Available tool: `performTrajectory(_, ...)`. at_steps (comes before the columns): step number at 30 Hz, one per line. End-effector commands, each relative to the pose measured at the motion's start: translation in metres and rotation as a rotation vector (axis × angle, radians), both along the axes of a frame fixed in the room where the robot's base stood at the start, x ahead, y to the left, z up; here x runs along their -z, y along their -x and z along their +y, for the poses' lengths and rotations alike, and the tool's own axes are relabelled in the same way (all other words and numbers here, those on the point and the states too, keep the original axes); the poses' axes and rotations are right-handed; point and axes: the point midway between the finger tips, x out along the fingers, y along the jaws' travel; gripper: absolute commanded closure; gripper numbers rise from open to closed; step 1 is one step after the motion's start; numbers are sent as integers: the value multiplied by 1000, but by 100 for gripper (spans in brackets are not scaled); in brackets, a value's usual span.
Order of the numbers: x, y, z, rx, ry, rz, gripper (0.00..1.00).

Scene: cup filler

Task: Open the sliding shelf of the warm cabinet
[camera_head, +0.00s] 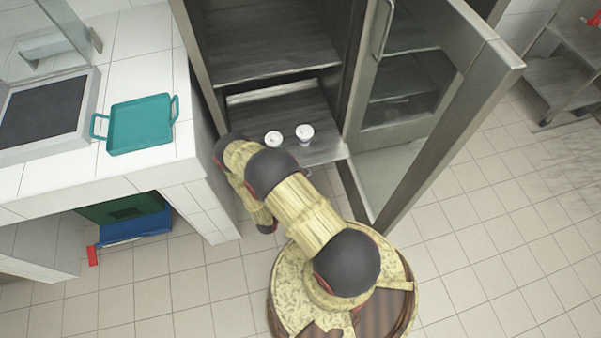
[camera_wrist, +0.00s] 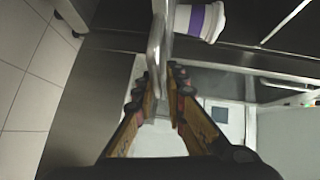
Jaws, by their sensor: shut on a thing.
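The warm cabinet (camera_head: 352,60) stands at the top middle of the head view, its glass door (camera_head: 450,125) swung open to the right. Its lower sliding shelf (camera_head: 318,112) sticks out a little at the front and carries two white lidded cups, one left (camera_head: 273,138) and one right (camera_head: 305,133). In the wrist view, my gripper (camera_wrist: 160,92) is shut on a metal bar handle (camera_wrist: 156,40), with a finger on each side. A white cup with a purple band (camera_wrist: 200,20) is just beyond the handle. The head view hides my gripper behind my arm.
A white tiled counter with a teal tray (camera_head: 118,148) stands close on the left. A blue crate (camera_head: 135,230) sits below it. The open door edge is near my arm on the right. Tiled floor is clear at the front left and right.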

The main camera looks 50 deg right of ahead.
Motion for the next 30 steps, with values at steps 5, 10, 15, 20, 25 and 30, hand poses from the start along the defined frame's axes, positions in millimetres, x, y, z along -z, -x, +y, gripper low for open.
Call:
performTrajectory(5,9,3,3,-7,-17,15,100)
performTrajectory(10,8,3,2,-7,-16,14,83)
performTrajectory(15,6,1,2,-5,-14,10,74)
performTrajectory(20,5,0,1,-3,-12,7,74)
performTrajectory(25,4,0,1,-2,-11,4,74)
performTrajectory(30,2,2,13,-5,-10,5,74)
